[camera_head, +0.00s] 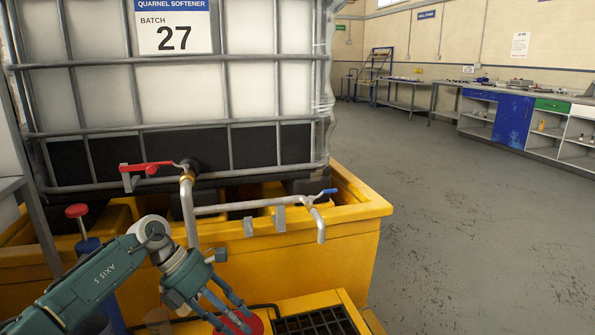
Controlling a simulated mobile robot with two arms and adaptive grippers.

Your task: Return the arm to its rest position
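My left arm comes in from the lower left, teal and grey. Its gripper (236,320) points down and right at the bottom of the picture, in front of the yellow bund. Its two fingers look spread apart, with a gap between them. A red round thing (256,325) shows behind and below the fingertips, partly hidden; I see nothing clearly held. My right arm and gripper are not in view.
A caged white tank (250,92) labelled batch 27 stands in a yellow bund (340,262). The grey floor (460,230) at right is clear.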

